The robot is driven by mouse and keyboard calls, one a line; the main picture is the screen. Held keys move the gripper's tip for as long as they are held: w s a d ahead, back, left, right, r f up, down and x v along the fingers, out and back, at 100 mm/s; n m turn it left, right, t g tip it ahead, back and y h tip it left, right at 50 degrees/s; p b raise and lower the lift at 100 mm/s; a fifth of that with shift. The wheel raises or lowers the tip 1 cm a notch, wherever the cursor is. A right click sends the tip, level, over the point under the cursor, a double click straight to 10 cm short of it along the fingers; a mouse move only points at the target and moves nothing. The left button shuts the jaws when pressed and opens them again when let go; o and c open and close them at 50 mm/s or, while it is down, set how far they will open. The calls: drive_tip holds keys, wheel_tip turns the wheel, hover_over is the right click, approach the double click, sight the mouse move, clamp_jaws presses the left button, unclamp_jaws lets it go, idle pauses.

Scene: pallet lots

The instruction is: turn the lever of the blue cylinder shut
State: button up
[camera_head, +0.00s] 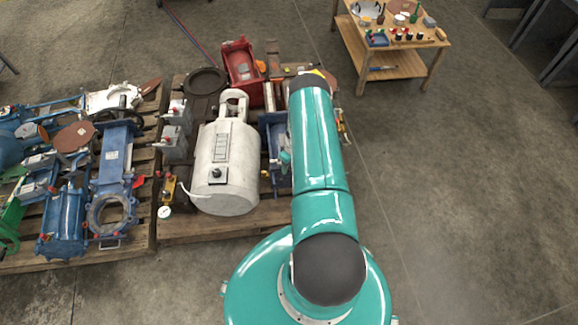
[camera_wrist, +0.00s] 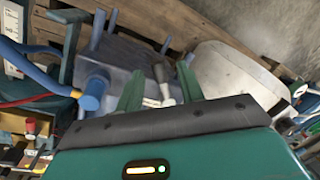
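In the wrist view a blue-grey body (camera_wrist: 125,62) lies beyond my gripper, with a bright blue round end (camera_wrist: 94,96) at its left. I take this as the blue cylinder, but its outline is partly covered. My gripper (camera_wrist: 159,78) has two green fingers standing apart. A thin dark lever-like piece (camera_wrist: 160,76) with a pale lower end shows between them; I cannot tell whether either finger touches it. In the head view a blue unit (camera_head: 272,130) lies right of the white tank, partly behind my arm. My gripper is hidden there.
The white tank (camera_head: 223,160) stands close beside the blue unit, and also shows in the wrist view (camera_wrist: 230,75). A red machine (camera_head: 241,65) is behind. A second loaded pallet (camera_head: 140,235) lies left. A wooden table (camera_head: 390,62) stands back right. Floor at right is clear.

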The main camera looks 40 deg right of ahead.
clamp_jaws()
